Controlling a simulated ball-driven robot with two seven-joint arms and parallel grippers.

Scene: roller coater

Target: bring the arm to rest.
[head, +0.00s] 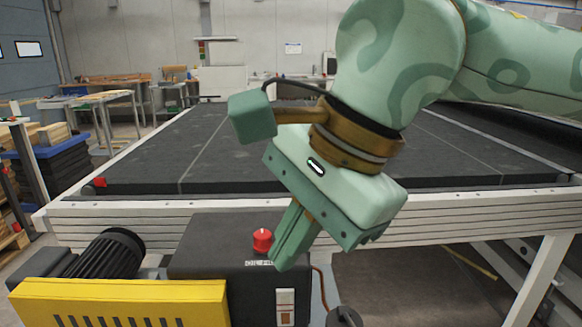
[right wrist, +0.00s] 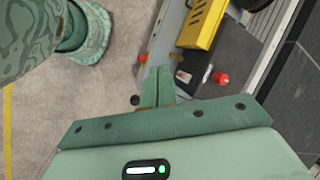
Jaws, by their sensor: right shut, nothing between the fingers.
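My right arm comes in from the upper right of the head view, green with a brown wrist ring. My right gripper (head: 284,263) points down and to the left, in front of the roller coater's black box (head: 205,245). Its fingers are shut together with nothing between them. The right wrist view also shows the shut fingers (right wrist: 158,72), close beside the box in the picture. The red button (head: 262,240) on the box shows just left of the fingers in the head view. I cannot tell whether the fingers touch the box. My left gripper is not in view.
The roller coater's wide black bed (head: 220,155) with a white frame spans behind the gripper. A yellow guard (head: 120,303) and a black motor (head: 108,253) stand at lower left. Dark stacked crates (head: 55,165) stand at far left. The right wrist view shows open grey floor (right wrist: 90,100).

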